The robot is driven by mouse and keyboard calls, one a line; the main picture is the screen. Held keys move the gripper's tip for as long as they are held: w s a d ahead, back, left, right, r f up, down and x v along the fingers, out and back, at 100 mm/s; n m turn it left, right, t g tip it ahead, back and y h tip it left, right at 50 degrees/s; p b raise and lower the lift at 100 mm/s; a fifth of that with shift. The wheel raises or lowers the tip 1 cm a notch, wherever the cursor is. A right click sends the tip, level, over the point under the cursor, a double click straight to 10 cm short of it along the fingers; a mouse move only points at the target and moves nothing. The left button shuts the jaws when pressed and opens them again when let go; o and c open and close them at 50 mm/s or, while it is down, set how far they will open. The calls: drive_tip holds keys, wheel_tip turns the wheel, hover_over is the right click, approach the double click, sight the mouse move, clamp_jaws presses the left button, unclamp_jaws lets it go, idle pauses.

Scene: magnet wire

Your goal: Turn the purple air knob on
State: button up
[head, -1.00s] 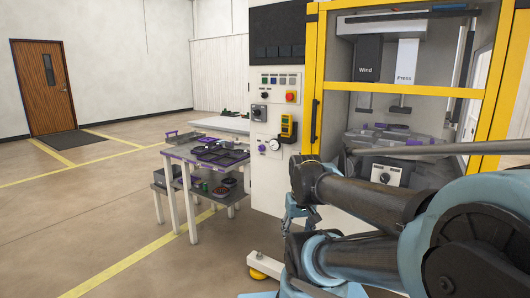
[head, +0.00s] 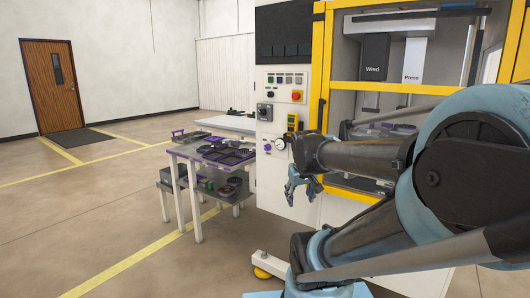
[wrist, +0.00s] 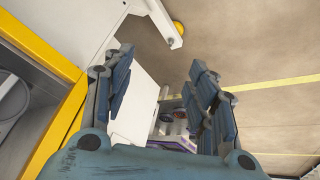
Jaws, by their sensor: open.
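The small purple air knob (head: 267,148) is on the lower front of the white control cabinet in the head view, just left of a round white gauge (head: 280,143). Its exact turn position is too small to tell. My blue gripper (head: 303,192) is open and empty, with its fingers hanging downward, to the right of and below the knob in the picture and apart from it. In the wrist view my two fingers (wrist: 162,62) are spread with nothing between them. The knob cannot be made out in the wrist view.
A yellow-framed machine enclosure (head: 322,70) stands right of the control panel. A table with purple-edged trays (head: 215,152) stands to its left. A white machine foot with a yellow pad (head: 262,273) sticks out low in front. The floor at left is clear.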

drive_tip(key=w+d+r+n+t+h, duration=0.1)
drive_tip(key=w+r+n, duration=0.2)
drive_tip(key=w, duration=0.4)
drive_tip(key=w+r+n+t+h, duration=0.1)
drive_tip(key=w+r+n, duration=0.1)
drive_tip(key=w, duration=0.5)
drive_tip(key=n+t+h, duration=0.7)
drive_tip(key=n+h, duration=0.1)
drive_tip(key=n, duration=1.1)
approach(265, 148)
drive_tip(key=x, duration=1)
drive_tip(key=shift+s, duration=0.1)
drive_tip(key=c, duration=1)
